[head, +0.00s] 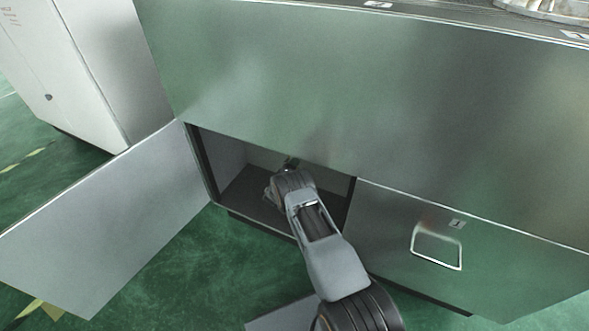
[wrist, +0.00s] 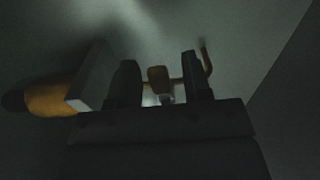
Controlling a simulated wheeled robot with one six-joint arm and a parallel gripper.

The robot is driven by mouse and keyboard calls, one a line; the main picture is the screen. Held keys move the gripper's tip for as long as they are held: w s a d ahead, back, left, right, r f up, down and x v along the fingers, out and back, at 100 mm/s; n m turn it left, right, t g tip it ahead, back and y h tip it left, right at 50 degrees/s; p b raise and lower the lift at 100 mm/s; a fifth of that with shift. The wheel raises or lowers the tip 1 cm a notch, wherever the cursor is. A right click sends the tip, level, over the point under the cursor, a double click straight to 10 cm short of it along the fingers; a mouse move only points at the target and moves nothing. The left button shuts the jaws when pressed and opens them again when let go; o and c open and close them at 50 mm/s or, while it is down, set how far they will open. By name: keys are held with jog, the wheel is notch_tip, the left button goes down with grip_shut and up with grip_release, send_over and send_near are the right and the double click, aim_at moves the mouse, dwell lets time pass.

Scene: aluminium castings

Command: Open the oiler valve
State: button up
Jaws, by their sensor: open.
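In the wrist view my gripper (wrist: 161,82) is open, its two dark fingers apart. A small brass-coloured piece (wrist: 158,77) shows in the gap between them, apparently part of the oiler valve. A thin brownish curved part (wrist: 207,61) stands just right of the right finger and may be its handle. I cannot tell whether either finger touches them. In the head view my arm reaches into the open cabinet compartment (head: 232,160), and the valve cannot be made out there. The view inside is very dark.
An orange-brown rounded body (wrist: 52,97) and a grey block (wrist: 90,77) lie left of the fingers. The open door (head: 100,215) swings out to the left. A closed door with a handle (head: 437,246) is on the right.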

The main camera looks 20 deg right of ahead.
grip_shut()
dwell(0.4)
jog(key=n+b, duration=0.1)
jog(key=r+n+b, duration=0.1)
jog(key=n, duration=0.1)
jog(key=shift+w+r+n, duration=0.1)
jog(key=shift+r+n, duration=0.05)
jog(key=shift+n, duration=0.15)
jog(key=n, duration=0.1)
jog(key=r+n+b, duration=0.1)
jog(key=n, duration=0.1)
jog(key=n+b, duration=0.1)
jog(key=shift+w+a+r+n, duration=0.3)
jog(key=shift+w+a, duration=0.05)
jog(key=n, duration=0.1)
jog(key=n+b, duration=0.1)
jog(key=n, duration=0.1)
jog(key=w+a+r+n, duration=0.1)
jog(key=shift+w+a+r+n+b, duration=0.1)
jog(key=shift+w+a+n+b, duration=0.1)
jog(key=shift+n, duration=0.4)
jog(key=shift+w+a+r+n+b, duration=0.1)
jog(key=shift+n+b, duration=0.15)
jog(key=shift+n, duration=0.35)
jog(key=shift+w+a+r+n+b, duration=0.1)
jog(key=shift+w+n+b, duration=0.1)
jog(key=shift+n, duration=0.4)
